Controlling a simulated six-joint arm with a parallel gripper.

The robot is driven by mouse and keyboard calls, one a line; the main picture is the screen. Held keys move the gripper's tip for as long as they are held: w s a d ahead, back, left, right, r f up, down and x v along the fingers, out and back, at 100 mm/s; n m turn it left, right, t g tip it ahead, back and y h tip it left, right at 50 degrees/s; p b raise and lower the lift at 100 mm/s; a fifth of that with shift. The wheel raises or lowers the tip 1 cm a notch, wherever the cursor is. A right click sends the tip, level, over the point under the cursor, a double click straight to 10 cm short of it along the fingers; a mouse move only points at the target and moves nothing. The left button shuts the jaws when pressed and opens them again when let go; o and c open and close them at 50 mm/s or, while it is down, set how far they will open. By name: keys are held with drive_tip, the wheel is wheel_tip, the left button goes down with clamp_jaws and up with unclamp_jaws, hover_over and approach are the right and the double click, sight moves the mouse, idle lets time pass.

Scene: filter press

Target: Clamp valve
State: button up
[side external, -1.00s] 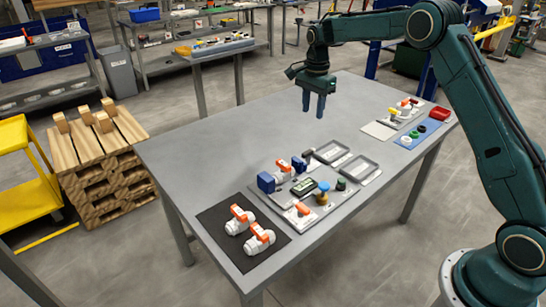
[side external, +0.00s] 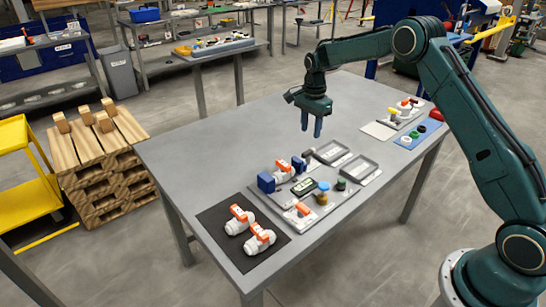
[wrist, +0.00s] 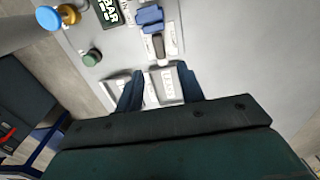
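A white valve (side external: 283,176) with an orange handle sits on the grey fixture plate, between two blue jaws. One blue jaw (side external: 266,182) is at its left, the other (side external: 299,164) at its right. The right blue jaw also shows at the top of the wrist view (wrist: 150,18), with a dark bar (wrist: 158,47) behind it. Two more white valves with orange handles, a rear one (side external: 239,220) and a front one (side external: 260,239), lie on a black mat. My gripper (side external: 311,132) is open and empty above the table behind the fixture; its spread fingers show in the wrist view (wrist: 160,70).
The plate carries a gauge display (side external: 305,187), a blue-topped knob (side external: 323,187), a green button (side external: 341,184) and an orange-handled part (side external: 302,209). Grey trays (side external: 358,167) lie to the right. Another fixture (side external: 405,114) stands farther right. The table's rear left is clear.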

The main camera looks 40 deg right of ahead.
sight(309, 151)
drive_tip(key=shift+f, duration=3.95)
clamp_jaws()
